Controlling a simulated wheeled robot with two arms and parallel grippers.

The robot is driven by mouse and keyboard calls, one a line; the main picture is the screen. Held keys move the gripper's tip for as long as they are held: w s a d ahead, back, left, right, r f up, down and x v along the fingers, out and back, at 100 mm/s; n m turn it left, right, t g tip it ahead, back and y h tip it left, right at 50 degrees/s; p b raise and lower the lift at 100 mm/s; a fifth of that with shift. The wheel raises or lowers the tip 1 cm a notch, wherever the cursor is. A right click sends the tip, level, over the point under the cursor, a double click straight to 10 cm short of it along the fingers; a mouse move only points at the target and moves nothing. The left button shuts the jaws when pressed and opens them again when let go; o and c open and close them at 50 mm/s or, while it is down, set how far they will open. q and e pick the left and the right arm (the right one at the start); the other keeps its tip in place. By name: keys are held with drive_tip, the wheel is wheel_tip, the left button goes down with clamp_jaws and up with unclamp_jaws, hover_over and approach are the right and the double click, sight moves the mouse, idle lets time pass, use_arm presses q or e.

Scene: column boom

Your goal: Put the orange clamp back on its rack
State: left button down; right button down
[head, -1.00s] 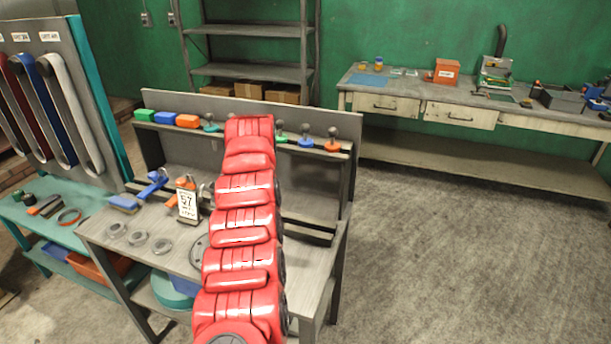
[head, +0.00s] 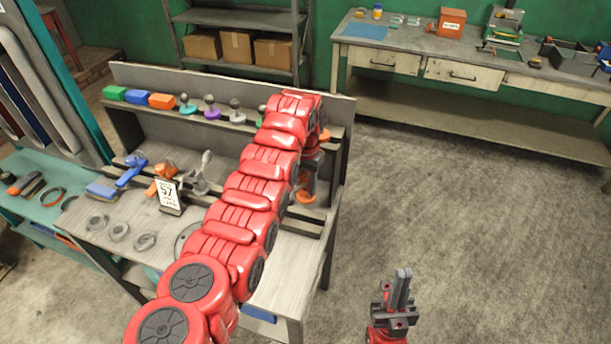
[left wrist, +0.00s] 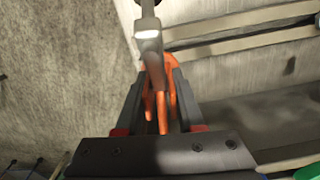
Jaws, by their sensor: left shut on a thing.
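The orange clamp (left wrist: 160,100) is between the dark fingers of my left gripper (left wrist: 160,108) in the left wrist view, with a grey metal bar running up from it. In the head view my left gripper (head: 308,172) hangs down at the right end of the workbench, with an orange part of the clamp (head: 305,198) below it.
A blue clamp (head: 131,172), a grey clamp (head: 203,178) and an orange item (head: 152,188) behind a "57" sign (head: 170,197) stand on the bench left of my arm. Metal rings (head: 118,231) lie in front. Coloured blocks and knobs line the upper shelf. Floor at right is clear.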

sight(307, 199)
use_arm(q)
drive_tip(key=shift+w+d+f, duration=0.1)
drive_tip(key=shift+d+f, duration=0.1)
drive_tip(key=shift+f, duration=0.9)
wheel_tip(307, 199, down, 4)
drive_tip(key=shift+f+b, duration=0.1)
drive_tip(key=shift+b, duration=0.95)
drive_tip(key=shift+a, duration=0.1)
drive_tip(key=shift+f, duration=0.1)
drive_tip(key=shift+f+b, duration=0.45)
drive_tip(key=shift+b, duration=0.1)
drive_tip(key=shift+f+b, duration=0.3)
drive_tip(key=shift+f, duration=0.05)
